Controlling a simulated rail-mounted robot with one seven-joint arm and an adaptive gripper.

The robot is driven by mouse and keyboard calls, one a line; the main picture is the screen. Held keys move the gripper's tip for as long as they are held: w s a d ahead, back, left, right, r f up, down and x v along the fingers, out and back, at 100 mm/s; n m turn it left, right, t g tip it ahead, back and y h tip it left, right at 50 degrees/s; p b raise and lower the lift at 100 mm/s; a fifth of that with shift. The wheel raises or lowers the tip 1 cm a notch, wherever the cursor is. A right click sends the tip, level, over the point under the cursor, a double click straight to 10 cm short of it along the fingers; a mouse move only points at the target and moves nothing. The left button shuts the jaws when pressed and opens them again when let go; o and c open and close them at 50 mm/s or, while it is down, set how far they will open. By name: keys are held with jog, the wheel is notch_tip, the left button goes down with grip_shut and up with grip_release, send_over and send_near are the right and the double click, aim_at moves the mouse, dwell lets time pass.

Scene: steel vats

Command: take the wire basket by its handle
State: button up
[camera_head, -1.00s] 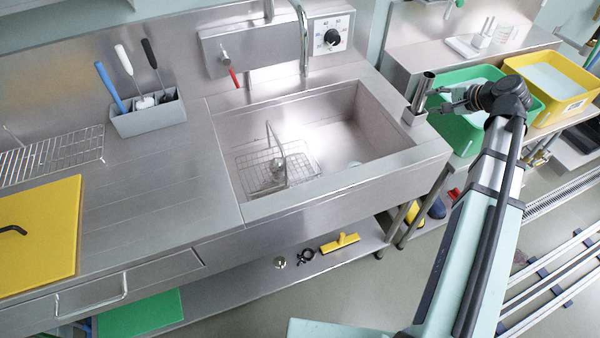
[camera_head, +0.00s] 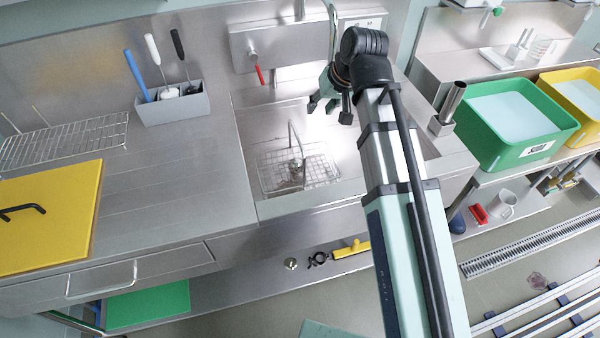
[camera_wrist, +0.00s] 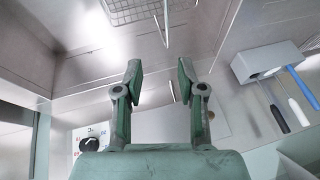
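The wire basket (camera_head: 318,170) sits low in the left part of the steel sink (camera_head: 262,205) in the head view. Its handle (camera_head: 293,142) stands up above it, and a small metal object (camera_head: 296,170) is inside. In the wrist view the basket (camera_wrist: 135,10) shows at the top edge, with the handle (camera_wrist: 166,22) pointing down the picture. My gripper (camera_head: 322,104) is over the back of the sink, apart from the basket and handle. In the wrist view my gripper (camera_wrist: 160,78) has its two fingers spread with nothing between them.
A grey tool holder (camera_head: 172,107) with brushes stands left of the sink. A red-handled tap (camera_head: 260,76) and a tall spout (camera_head: 332,35) are at the back. A metal tube (camera_head: 453,100) stands at the sink's right corner. A green tub (camera_head: 515,120) is farther right.

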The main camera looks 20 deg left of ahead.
jog(key=s+a, duration=0.1)
jog(key=p, duration=0.3)
send_near(297, 135)
jog(key=shift+n, duration=0.4)
jog(key=x, duration=0.5)
jog(key=shift+s+f, duration=0.1)
jog(key=shift+p+x, duration=0.65)
jog(key=shift+x, duration=1.55)
jog(key=shift+a+f, duration=0.1)
jog(key=shift+f, duration=0.3)
jog(key=shift+f, duration=0.25)
grip_shut()
